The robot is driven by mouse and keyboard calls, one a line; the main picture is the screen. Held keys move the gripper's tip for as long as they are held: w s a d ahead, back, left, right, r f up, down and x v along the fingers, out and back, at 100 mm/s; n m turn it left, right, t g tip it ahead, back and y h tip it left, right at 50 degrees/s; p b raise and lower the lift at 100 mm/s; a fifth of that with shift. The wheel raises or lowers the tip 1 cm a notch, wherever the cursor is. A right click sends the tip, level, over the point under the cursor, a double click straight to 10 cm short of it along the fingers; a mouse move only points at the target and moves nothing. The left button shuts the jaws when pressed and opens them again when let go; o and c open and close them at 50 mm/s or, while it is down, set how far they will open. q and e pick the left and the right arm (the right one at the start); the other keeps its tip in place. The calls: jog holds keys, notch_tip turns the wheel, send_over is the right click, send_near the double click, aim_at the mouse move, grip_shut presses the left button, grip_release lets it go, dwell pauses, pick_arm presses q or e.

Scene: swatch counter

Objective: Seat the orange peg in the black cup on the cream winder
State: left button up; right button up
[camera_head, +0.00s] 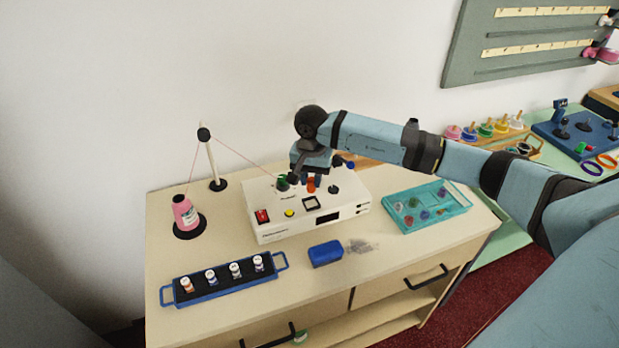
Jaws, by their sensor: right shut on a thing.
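The cream winder (285,232) is a box-shaped machine on the counter, with a red switch, a yellow button and a dark display on it. My right gripper (312,182) comes in from the right, points down over the winder's top and is shut on the orange peg (311,187). The peg looks upright, with its upper part between the fingers. A small black part (333,189) stands on the winder right of the peg; I cannot tell whether it is the black cup. Whether the peg's lower end touches anything is too small to tell. My left gripper is not in view.
A pink thread cone (184,214) stands left, its thread running over a post (211,160) to the winder. A blue rack (225,281) with several spools, a blue block (325,253) and a teal tray (428,208) surround the winder. The counter's front middle is mostly clear.

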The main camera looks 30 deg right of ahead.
aim_at(311, 192)
jog(key=shift+f, duration=0.15)
jog(key=shift+f, duration=0.35)
jog(key=shift+f+b, duration=0.65)
jog(key=shift+f, duration=0.8)
jog(key=shift+f+b, duration=0.75)
jog(key=o, duration=1)
jog(key=shift+r, duration=0.15)
notch_tip(311, 192, up, 14)
jog(key=shift+f+b, duration=0.2)
jog(key=shift+b, duration=0.7)
